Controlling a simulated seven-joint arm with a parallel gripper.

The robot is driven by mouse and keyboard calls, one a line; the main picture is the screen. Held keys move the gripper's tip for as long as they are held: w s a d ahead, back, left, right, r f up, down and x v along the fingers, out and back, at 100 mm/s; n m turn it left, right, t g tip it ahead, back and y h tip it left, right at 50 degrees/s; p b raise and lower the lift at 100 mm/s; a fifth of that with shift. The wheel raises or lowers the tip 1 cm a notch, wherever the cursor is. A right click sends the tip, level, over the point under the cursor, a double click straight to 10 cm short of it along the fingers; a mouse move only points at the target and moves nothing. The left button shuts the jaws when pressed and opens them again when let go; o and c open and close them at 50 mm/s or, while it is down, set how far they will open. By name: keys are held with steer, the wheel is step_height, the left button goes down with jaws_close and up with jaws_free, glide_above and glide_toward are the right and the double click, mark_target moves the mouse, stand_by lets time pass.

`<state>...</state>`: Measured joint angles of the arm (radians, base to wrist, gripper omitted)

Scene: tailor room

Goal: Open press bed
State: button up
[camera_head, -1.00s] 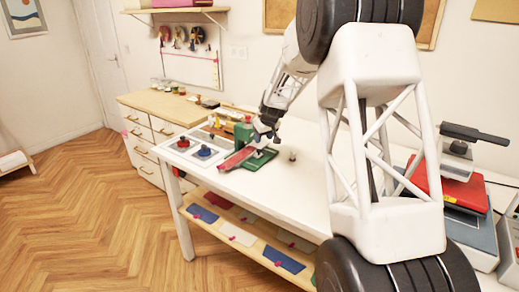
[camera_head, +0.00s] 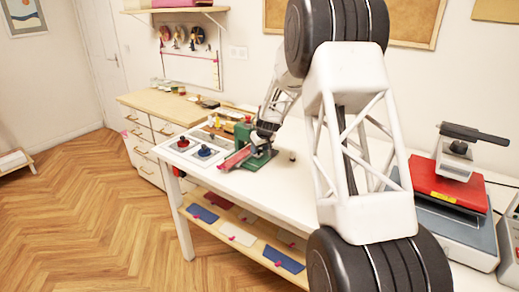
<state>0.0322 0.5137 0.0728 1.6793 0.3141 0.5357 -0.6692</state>
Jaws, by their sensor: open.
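A heat press stands at the right end of the white worktable, with a red upper body (camera_head: 448,184), a black handle (camera_head: 474,134) and a blue-grey flat base (camera_head: 455,229). My arm partly covers its left side. My gripper (camera_head: 260,142) is far to the left of it, low over the table at a small green tool (camera_head: 243,131) with a red bar (camera_head: 236,158) and a green base plate. The gripper is small and partly merged with the tool in view. Its jaws are open; I cannot tell whether they touch the tool.
The white table (camera_head: 300,178) has a light tray (camera_head: 190,149) with dark knobbed pieces at its left end. A small post (camera_head: 292,156) stands right of the green tool. A lower shelf (camera_head: 243,231) holds coloured cloths. A wooden-topped cabinet (camera_head: 165,107) stands behind left. The floor in front is clear.

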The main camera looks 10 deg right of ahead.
steer(key=shift+c, duration=0.5)
jaws_close()
steer(key=shift+s+d+f, duration=0.1)
steer(key=shift+s+d, duration=2.25)
steer(key=shift+o, duration=0.5)
jaws_free()
steer(key=v, duration=0.7)
steer(key=shift+s+r, duration=0.15)
steer(key=shift+r, duration=0.2)
